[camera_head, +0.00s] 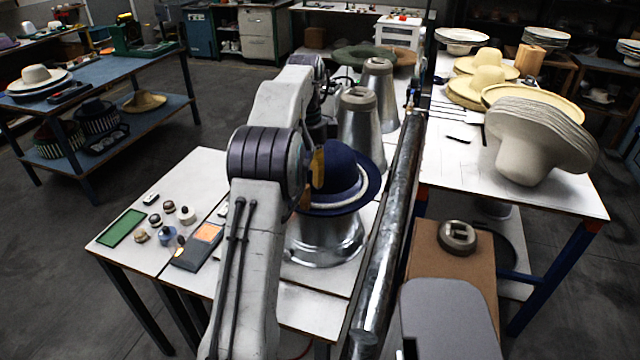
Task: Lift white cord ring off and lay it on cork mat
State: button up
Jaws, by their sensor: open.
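The white cord ring (351,202) lies around the dark blue hat (345,166), where the crown meets the brim. The hat sits on a shiny metal form (325,243) on the white table. My gripper (317,178) is open at the left side of the hat, close to the crown. My arm hides most of the gripper and the left part of the ring, so I cannot tell whether they touch. A brown, cork-coloured panel (425,258) lies at the lower right with a round metal piece on it. I cannot tell whether it is the cork mat.
Two metal cones (360,128) stand behind the hat. A thick dark pipe (390,235) runs along its right. Small knobs and bottles (167,234), a green pad (122,228) and a dark device (197,250) lie at left. Pale hats (530,145) stand on the right table.

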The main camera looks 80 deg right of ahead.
aim_at(305, 197)
jog(key=shift+w+a+f, duration=0.1)
jog(key=shift+a+f, duration=0.1)
jog(key=shift+f, duration=1)
jog(key=f, duration=0.4)
jog(key=shift+w+f, duration=0.3)
jog(key=shift+w, duration=0.05)
jog(key=shift+d+f, duration=0.2)
jog(key=shift+a+r, duration=0.1)
jog(key=shift+a, duration=0.1)
jog(key=shift+s, duration=0.1)
jog(key=shift+d, duration=0.1)
jog(key=shift+c, duration=0.4)
grip_shut()
